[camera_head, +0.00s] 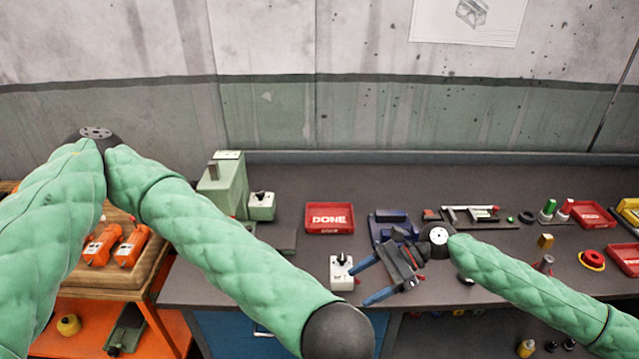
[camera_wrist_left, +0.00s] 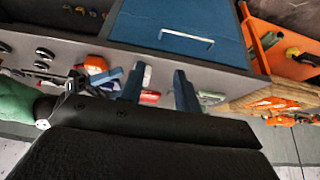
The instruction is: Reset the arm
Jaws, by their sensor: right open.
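My right gripper (camera_head: 359,286) comes in from the right in the head view. Its two blue fingers are apart and point left over the front part of the grey workbench (camera_head: 250,290), with nothing seen between them. A white switch box (camera_head: 342,272) with a black knob is just beside its fingertips. My left arm bends down to a dark joint at the bottom middle, and its gripper is outside the head view. In the left wrist view my left gripper (camera_wrist_left: 160,73) has its blue fingers apart and empty, with the bench front behind them.
A red DONE tray (camera_head: 330,217) and a blue fixture (camera_head: 390,217) sit on the bench. A green machine (camera_head: 224,185) stands at left. Small parts, a yellow-red ring (camera_head: 592,260) and red trays crowd the right. Orange tools (camera_head: 130,246) lie on a wooden pallet.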

